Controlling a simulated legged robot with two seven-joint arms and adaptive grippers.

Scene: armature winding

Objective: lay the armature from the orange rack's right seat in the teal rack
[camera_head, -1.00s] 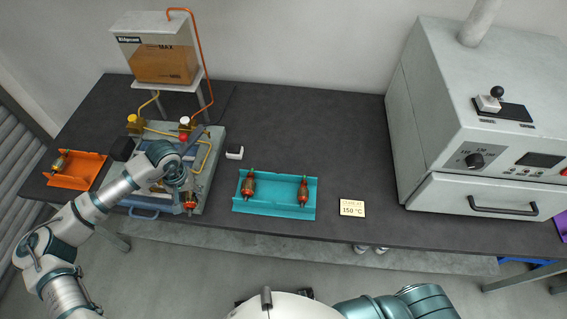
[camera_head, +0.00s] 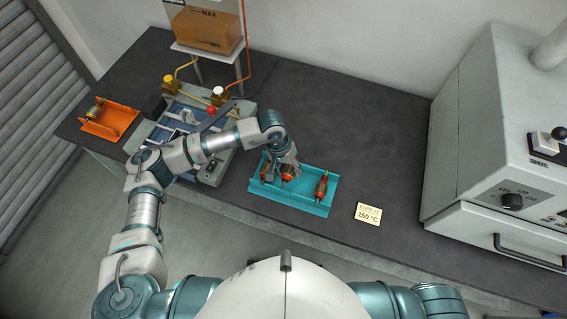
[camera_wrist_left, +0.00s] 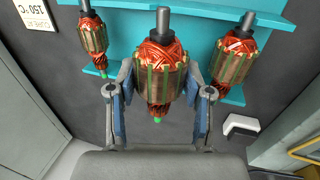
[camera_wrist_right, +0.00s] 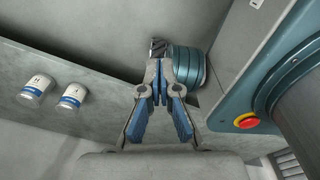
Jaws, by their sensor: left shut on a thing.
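My left gripper (camera_head: 284,163) is shut on a red-and-copper armature (camera_head: 288,173) over the teal rack (camera_head: 300,207). In the left wrist view, the held armature (camera_wrist_left: 160,75) stands between the fingers (camera_wrist_left: 160,92) and looks larger than its neighbours, so nearer the camera. Whether it touches the rack cannot be told. Two other armatures lie in the teal rack, one on the left (camera_head: 266,171), partly hidden, and one on the right (camera_head: 321,187). The orange rack (camera_head: 117,123) has one armature (camera_head: 95,108) in its left seat; its right seat is empty. My right gripper (camera_wrist_right: 160,82) is shut and empty.
A winding fixture (camera_head: 215,170) stands left of the teal rack, and a tank (camera_head: 208,25) behind it. A 150 °C sign (camera_head: 368,214) lies right of the rack. A grey oven (camera_head: 465,140) stands at the right. The dark table is clear behind the rack.

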